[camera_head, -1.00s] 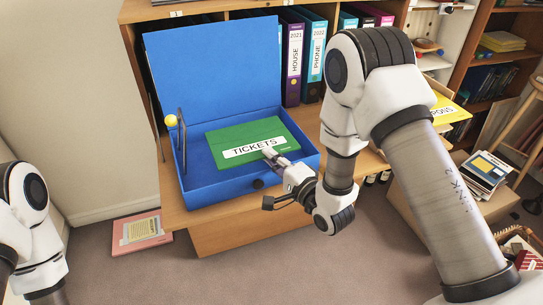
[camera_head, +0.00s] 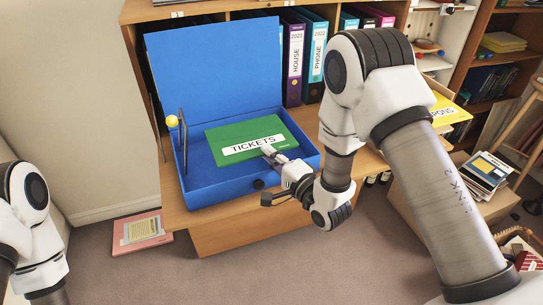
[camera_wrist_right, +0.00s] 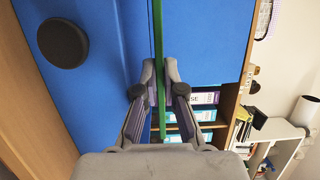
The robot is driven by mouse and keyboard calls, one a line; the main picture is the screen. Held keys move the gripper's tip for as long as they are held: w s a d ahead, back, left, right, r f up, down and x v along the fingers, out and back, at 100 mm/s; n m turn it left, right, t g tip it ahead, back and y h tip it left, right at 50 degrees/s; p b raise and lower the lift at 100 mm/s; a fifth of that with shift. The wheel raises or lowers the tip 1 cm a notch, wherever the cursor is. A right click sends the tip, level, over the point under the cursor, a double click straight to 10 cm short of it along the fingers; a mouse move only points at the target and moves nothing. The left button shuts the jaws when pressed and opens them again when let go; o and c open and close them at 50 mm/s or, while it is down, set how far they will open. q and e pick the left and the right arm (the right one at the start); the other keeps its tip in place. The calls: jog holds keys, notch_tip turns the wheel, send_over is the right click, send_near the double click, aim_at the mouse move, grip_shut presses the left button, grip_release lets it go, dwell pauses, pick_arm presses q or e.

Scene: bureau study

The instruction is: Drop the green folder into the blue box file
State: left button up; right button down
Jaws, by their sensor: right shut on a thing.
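The green folder (camera_head: 222,134), labelled TICKETS, shows over the inside of the blue box file (camera_head: 217,192). My right gripper (camera_head: 270,153) is shut on the folder's near right edge. In the right wrist view the fingertips (camera_wrist_right: 160,74) pinch the folder (camera_wrist_right: 158,35), seen edge-on as a thin green strip. The box file stands open, with its lid up at the back. The folder covers much of the box's floor, and its gap above the floor is hard to judge. Only links of my left arm show at the left edge; its gripper is out of view.
The box file stands on a wooden shelf top (camera_head: 235,215). A yellow ball on a dark stalk (camera_head: 171,120) is at its left side. Upright binders (camera_head: 311,60) stand behind, to the right. A pink folder (camera_head: 140,232) lies on the floor. A yellow folder (camera_head: 448,111) is beyond my right arm.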

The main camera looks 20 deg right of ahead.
jog(key=shift+w, duration=0.1)
dwell(0.6)
jog(key=c, duration=1.3)
grip_release()
jog(key=shift+f, duration=0.2)
